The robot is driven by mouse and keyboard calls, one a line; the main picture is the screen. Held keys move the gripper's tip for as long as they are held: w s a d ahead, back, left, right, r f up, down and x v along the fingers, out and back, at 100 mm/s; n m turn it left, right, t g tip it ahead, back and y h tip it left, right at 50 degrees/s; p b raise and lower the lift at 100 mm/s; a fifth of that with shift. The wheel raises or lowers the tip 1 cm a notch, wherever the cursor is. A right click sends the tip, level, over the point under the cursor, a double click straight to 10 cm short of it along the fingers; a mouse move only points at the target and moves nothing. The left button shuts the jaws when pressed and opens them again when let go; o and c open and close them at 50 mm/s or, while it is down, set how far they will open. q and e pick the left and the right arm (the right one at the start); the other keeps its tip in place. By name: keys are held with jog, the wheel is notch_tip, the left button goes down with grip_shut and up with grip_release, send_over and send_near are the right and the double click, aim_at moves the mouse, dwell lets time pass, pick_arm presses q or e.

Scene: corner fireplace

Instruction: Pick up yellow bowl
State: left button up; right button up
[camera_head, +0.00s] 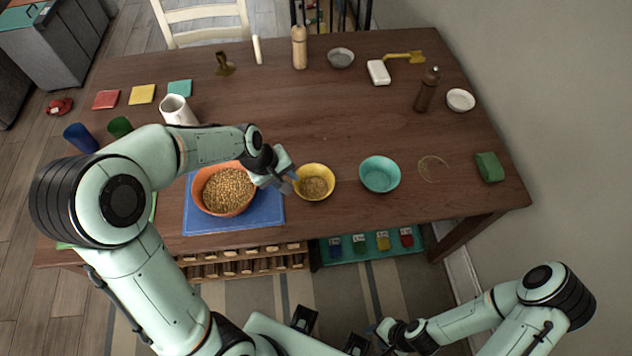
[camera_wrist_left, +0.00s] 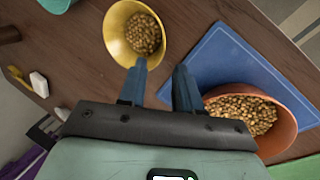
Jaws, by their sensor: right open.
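The yellow bowl (camera_head: 328,193) stands on the wooden table just right of the blue mat, with small grain-like pieces inside. It also shows in the left wrist view (camera_wrist_left: 115,42). My left gripper (camera_head: 288,181) is at the bowl's left rim. In the left wrist view its two fingers (camera_wrist_left: 160,68) are apart; one finger overlaps the bowl's near edge, and I cannot tell whether it touches. My right gripper (camera_head: 374,330) is low at the bottom of the head view, away from the table; its fingers are small and partly hidden.
An orange bowl (camera_head: 206,203) full of similar pieces sits on the blue mat (camera_head: 232,224), close left of my left gripper. A teal bowl (camera_head: 380,186) stands to the right. The table centre (camera_head: 270,110) behind the bowls is clear.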

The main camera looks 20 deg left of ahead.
aim_at(314, 185)
pick_arm(q)
jog(key=b+x, duration=0.2)
jog(key=x, duration=0.8)
jog(key=shift+a, duration=0.15)
pick_arm(e)
jog(key=f, duration=0.1)
jog(key=s+f, duration=0.1)
jog(key=shift+s+f, duration=0.15)
jog(key=shift+f, duration=0.2)
pick_arm(q)
grip_shut()
